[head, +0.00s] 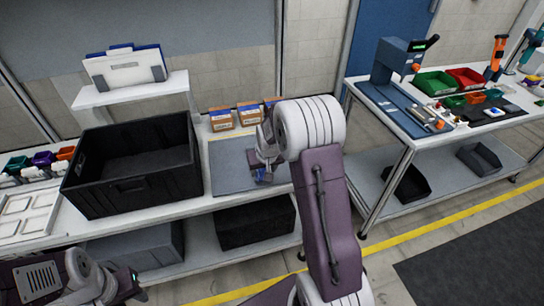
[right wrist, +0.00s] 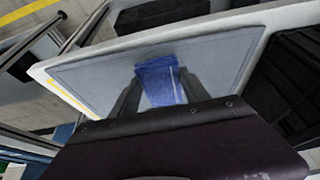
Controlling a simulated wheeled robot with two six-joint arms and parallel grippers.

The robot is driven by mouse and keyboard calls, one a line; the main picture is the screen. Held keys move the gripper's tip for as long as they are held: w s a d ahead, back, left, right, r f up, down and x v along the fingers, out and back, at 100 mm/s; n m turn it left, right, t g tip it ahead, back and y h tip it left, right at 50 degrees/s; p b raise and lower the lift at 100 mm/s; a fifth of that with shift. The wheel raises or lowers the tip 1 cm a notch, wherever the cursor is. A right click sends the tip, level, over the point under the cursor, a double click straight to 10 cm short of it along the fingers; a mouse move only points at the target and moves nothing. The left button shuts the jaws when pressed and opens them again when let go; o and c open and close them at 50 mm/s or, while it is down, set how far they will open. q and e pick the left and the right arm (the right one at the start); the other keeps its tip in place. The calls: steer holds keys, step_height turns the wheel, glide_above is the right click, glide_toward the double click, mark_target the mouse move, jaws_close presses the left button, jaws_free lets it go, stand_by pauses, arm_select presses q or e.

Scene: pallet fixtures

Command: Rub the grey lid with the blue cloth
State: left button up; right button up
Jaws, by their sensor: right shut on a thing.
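The grey lid (head: 229,177) lies flat on the white bench, right of the black crate. In the right wrist view the lid (right wrist: 215,60) fills the middle as a flat grey panel. My right gripper (head: 262,174) is over the lid and shut on the blue cloth (right wrist: 160,82). The cloth shows as a small folded blue piece between the dark fingers and is at the lid's surface; exact contact cannot be told. In the head view it is mostly hidden by the gripper. My left arm is low at the left; its fingers cannot be made out.
A large black crate (head: 88,198) stands just left of the lid. Several small orange-and-white boxes (head: 221,119) stand behind it. A white tray (head: 28,214) and coloured bins are at the far left. Another bench (head: 392,145) with tools stands right, across a gap.

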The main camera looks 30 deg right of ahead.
steer(key=shift+r+p, duration=1.55)
steer(key=shift+r, duration=0.6)
